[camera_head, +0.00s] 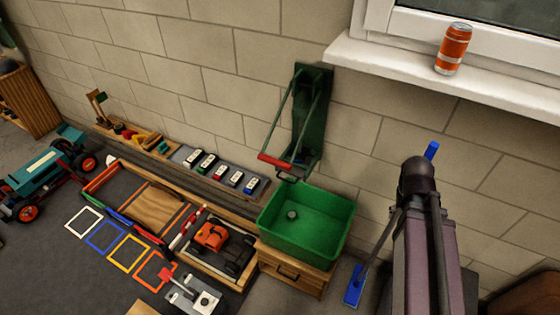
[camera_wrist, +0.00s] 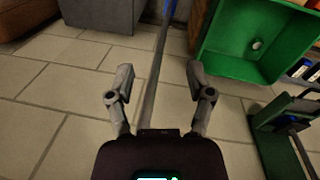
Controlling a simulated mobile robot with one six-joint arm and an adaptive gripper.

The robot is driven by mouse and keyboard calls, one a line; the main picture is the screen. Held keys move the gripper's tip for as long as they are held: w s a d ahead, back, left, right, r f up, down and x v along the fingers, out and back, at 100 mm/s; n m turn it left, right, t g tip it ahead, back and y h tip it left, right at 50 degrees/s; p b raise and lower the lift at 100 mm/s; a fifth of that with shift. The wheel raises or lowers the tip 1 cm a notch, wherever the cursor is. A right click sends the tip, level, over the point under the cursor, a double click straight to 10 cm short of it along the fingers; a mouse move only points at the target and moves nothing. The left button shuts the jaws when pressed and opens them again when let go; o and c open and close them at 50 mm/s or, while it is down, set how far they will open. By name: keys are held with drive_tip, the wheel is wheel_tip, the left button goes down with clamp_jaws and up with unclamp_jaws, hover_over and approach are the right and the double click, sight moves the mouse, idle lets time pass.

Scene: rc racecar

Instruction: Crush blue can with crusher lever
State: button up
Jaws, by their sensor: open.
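The green can crusher (camera_head: 313,120) is mounted on the wall; its lever ends in a red grip (camera_head: 275,161), low at the front. Part of the crusher shows at the lower right of the wrist view (camera_wrist: 268,118). An orange can (camera_head: 453,49) stands upright on the windowsill. My gripper (camera_wrist: 163,90) is open with its fingers apart, left of the crusher in the wrist view. I see nothing gripped. In the head view, my arm stands right of the crusher and the gripper cannot be made out.
A green bin (camera_head: 336,210) stands below the crusher on a wooden drawer box (camera_head: 292,277), with a small grey round thing (camera_head: 292,214) inside. A blue-ended broom (camera_head: 353,286) leans beside it; its pole crosses behind my fingers. Toy cars and trays fill the left.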

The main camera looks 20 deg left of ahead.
drive_tip(key=w+a+f+n+t+h+b, duration=0.1)
drive_tip(key=w+a+n+h+b, duration=0.15)
drive_tip(key=a, duration=0.25)
drive_tip(key=w+a+f+n+t+h+b, duration=0.1)
drive_tip(key=a+f+h+b, duration=0.15)
drive_tip(key=a, duration=0.35)
drive_tip(key=n+t+h+b, duration=0.2)
drive_tip(key=n+t+b, duration=0.6)
drive_tip(key=t+b, duration=0.45)
approach(277, 163)
drive_tip(key=s+a+f+t+p, duration=0.1)
drive_tip(key=s+a+f+p, duration=0.1)
drive_tip(key=s, duration=0.1)
drive_tip(key=shift+w+r, duration=0.15)
drive_tip(key=shift+d, duration=0.1)
drive_tip(key=shift+r+x, duration=0.2)
drive_tip(key=shift+x, duration=6.65)
drive_tip(key=shift+w+f, duration=0.1)
